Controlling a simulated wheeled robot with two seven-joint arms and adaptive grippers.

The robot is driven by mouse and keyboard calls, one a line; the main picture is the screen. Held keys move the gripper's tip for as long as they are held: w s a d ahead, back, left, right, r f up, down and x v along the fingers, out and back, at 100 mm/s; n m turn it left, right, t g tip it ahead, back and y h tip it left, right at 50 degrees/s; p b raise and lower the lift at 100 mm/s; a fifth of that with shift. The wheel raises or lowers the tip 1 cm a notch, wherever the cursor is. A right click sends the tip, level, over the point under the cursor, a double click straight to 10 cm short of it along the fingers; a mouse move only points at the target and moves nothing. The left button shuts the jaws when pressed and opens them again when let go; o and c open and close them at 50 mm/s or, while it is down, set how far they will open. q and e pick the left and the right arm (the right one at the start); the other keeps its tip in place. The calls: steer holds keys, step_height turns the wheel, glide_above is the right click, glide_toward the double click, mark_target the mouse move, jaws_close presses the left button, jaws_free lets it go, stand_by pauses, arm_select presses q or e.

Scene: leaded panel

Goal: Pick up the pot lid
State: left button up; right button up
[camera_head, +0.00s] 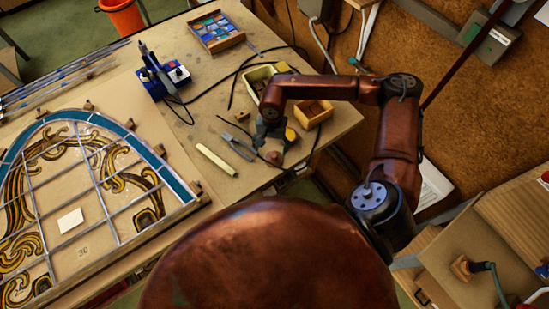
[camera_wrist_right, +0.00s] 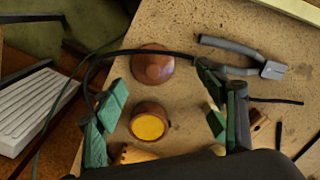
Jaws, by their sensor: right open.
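The pot lid looks to be the reddish-brown round dome (camera_wrist_right: 152,66) lying on the bench near its edge in the right wrist view; it also shows small in the head view (camera_head: 274,158). A round brown pot with a yellow top or filling (camera_wrist_right: 148,125) stands apart from it; in the head view the pot (camera_head: 291,134) is beside my gripper. My right gripper (camera_wrist_right: 163,108) is open and empty. Its green-padded fingers stand either side of the pot in the picture, and the lid lies beyond the fingertips. The right gripper (camera_head: 270,135) points down over the bench corner. My left gripper is out of view.
Grey pliers (camera_head: 238,146) and a pale stick (camera_head: 216,160) lie left of the gripper. A black cable (camera_wrist_right: 120,52) crosses near the lid. The leaded panel (camera_head: 80,190) fills the left.

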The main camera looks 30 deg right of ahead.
mark_target(275, 156)
steer(key=shift+d+f+h, duration=0.15)
steer(key=shift+d+h, duration=0.15)
steer(key=shift+d, duration=0.4)
steer(key=shift+f, duration=0.35)
step_height(275, 156, down, 6)
steer(key=p, duration=0.2)
steer(key=shift+s+p, duration=0.15)
steer(key=shift+p, duration=0.15)
steer(key=shift+f, duration=0.35)
steer(key=shift+c, duration=0.3)
steer(key=shift+s, duration=0.1)
jaws_close()
